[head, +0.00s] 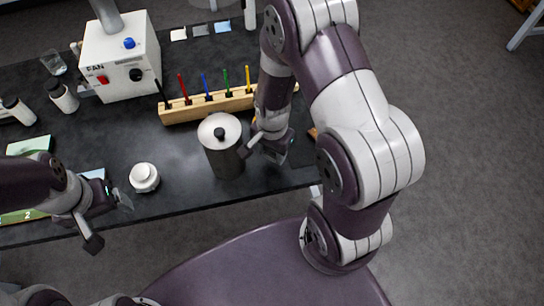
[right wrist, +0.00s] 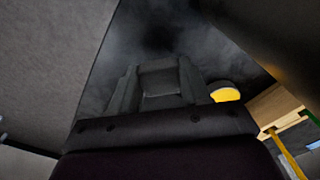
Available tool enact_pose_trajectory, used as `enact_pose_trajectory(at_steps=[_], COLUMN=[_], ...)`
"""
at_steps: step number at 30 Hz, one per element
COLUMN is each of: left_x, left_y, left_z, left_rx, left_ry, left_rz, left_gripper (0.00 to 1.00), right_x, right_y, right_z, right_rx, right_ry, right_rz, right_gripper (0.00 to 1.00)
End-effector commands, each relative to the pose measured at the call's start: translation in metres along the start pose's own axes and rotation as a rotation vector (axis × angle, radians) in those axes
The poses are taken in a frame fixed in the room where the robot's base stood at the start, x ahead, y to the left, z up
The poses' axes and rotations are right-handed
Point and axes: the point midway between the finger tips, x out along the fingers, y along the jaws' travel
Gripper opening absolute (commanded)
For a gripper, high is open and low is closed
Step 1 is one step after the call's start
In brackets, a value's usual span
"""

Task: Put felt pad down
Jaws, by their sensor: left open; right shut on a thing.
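My right gripper (head: 268,148) is low over the dark table, just right of a metal canister with a black knob (head: 222,150). In the right wrist view its fingers (right wrist: 160,88) are closed around a small grey piece, which seems to be the felt pad (right wrist: 160,80). The pad is mostly hidden by the fingers, and I cannot tell whether it touches the table. In the head view the pad cannot be made out. My left gripper (head: 108,220) is open and empty at the table's front edge, left of a white lidded jar (head: 144,177).
A wooden rack (head: 212,105) with several coloured sticks stands behind the canister. A white fan box (head: 120,62) is at the back left. Small flat squares (head: 200,30) lie at the back. A yellow round thing (right wrist: 225,94) is near the right fingers. The table (head: 185,190) is bare between jar and canister.

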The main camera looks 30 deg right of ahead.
Motion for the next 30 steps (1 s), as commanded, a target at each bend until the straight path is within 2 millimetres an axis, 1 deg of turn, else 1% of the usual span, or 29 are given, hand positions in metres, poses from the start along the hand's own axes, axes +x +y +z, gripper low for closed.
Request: enact_pose_trajectory(at_steps=[3, 6, 8, 14, 18, 19, 20, 21, 28, 30], left_x=[-0.002, -0.003, -0.003, -0.003, 0.0, 0.0, -0.001, -0.001, -0.001, -0.003], left_y=[0.0, 0.0, 0.0, 0.0, 0.0, 0.0, 0.0, 0.0, 0.0, 0.0], left_z=[0.0, 0.0, 0.0, 0.0, 0.0, 0.0, 0.0, 0.0, 0.0, 0.0], left_rx=[0.0, 0.0, 0.0, 0.0, 0.0, 0.0, 0.0, 0.0, 0.0, 0.0], left_ry=[0.0, 0.0, 0.0, 0.0, 0.0, 0.0, 0.0, 0.0, 0.0, 0.0], left_rz=[0.0, 0.0, 0.0, 0.0, 0.0, 0.0, 0.0, 0.0, 0.0, 0.0], left_gripper=[0.83, 0.83, 0.83, 0.83, 0.83, 0.83, 0.83, 0.83, 0.83, 0.83], right_x=[0.021, 0.036, 0.04, 0.04, 0.044, 0.044, 0.043, 0.043, 0.043, 0.041], right_y=[0.001, 0.0, 0.0, 0.0, 0.0, 0.0, 0.0, 0.0, 0.0, 0.0], right_z=[0.001, 0.001, 0.0, 0.0, 0.0, 0.0, 0.0, 0.0, 0.0, 0.0], right_rx=[0.001, 0.001, 0.001, 0.001, 0.001, 0.001, 0.001, 0.001, 0.001, 0.001], right_ry=[-0.004, -0.003, -0.002, -0.001, -0.001, -0.001, -0.001, -0.001, -0.001, -0.001], right_rz=[0.006, 0.004, 0.002, 0.001, 0.002, 0.002, 0.002, 0.002, 0.002, 0.001], right_gripper=[0.18, 0.18, 0.18, 0.18, 0.18, 0.5, 0.59, 0.72, 0.72, 0.72])
